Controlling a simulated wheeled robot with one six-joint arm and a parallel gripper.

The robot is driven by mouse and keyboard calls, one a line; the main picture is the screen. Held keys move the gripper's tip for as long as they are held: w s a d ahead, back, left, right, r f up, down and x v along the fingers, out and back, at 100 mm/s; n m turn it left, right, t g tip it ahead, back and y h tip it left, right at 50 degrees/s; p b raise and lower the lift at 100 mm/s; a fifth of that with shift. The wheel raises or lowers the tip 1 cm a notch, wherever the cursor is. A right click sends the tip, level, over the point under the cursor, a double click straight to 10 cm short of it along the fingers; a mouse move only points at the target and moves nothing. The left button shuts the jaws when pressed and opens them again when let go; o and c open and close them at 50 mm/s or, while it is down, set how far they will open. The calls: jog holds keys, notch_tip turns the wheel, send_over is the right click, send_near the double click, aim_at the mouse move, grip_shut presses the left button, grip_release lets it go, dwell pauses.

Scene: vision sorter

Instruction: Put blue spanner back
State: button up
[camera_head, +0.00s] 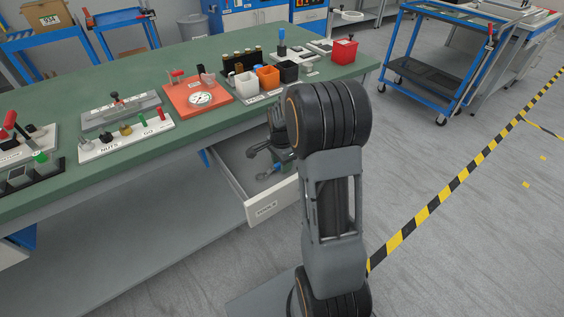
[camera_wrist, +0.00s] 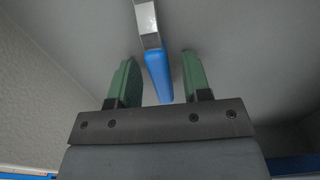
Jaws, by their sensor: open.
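The blue spanner (camera_wrist: 158,76) shows in the wrist view with a bare metal shank at the top and a blue handle below. My gripper (camera_wrist: 158,60) is open, with one green finger on each side of the blue handle and a gap on both sides. In the head view my gripper (camera_head: 258,153) is over the drawer, partly hidden by my arm. The spanner's far end is cut off in the wrist view.
The drawer's front and side walls stand close to my gripper. The green workbench (camera_head: 190,148) above holds several trays, a red-orange board (camera_head: 182,104) and small bins (camera_head: 268,78). A blue cart (camera_head: 425,75) stands at the right.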

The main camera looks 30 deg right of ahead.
notch_tip(320, 180, up, 12)
jog(key=p, duration=0.3)
jog(key=s+a+r+n+t, duration=0.3)
jog(key=s+a+n, duration=0.8)
jog(key=s+n, duration=0.5)
jog(key=shift+a+n, duration=0.3)
jog(key=shift+a, duration=0.1)
jog(key=shift+s+r, duration=0.1)
notch_tip(320, 180, up, 24)
jog(key=p, duration=2.3)
jog(key=shift+s+a+t, duration=0.15)
jog(key=shift+a+t, duration=0.1)
jog(key=shift+t, duration=0.05)
